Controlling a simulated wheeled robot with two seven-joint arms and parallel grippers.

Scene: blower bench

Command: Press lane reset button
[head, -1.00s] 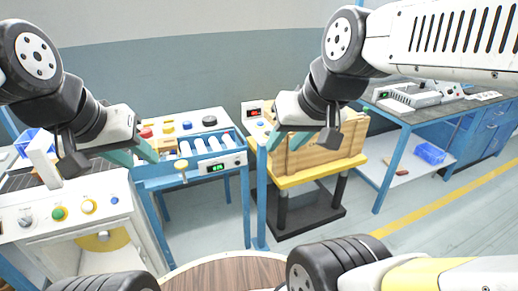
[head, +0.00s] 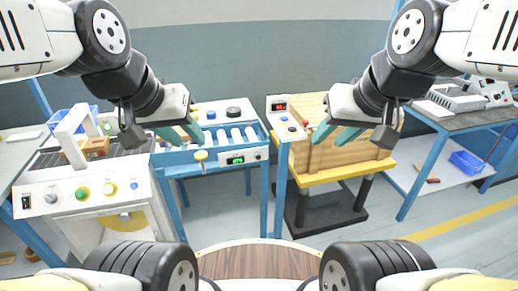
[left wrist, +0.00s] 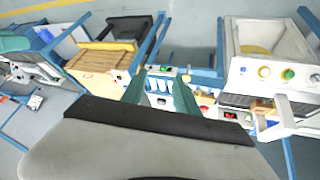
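I cannot read which control is the lane reset button. My left gripper (head: 180,133) is open and empty, in front of the lane's left part in the picture. Its two teal fingers show apart in the left wrist view (left wrist: 160,92). My right gripper (head: 335,137) is open and empty, in front of the wooden crate.
A wooden crate (head: 350,158) sits on a yellow-topped lift table (head: 365,170). A white machine (head: 85,203) with several knobs and buttons stands at the left. A blue workbench (head: 440,125) is at the right. A round wooden top (head: 250,262) is close in front.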

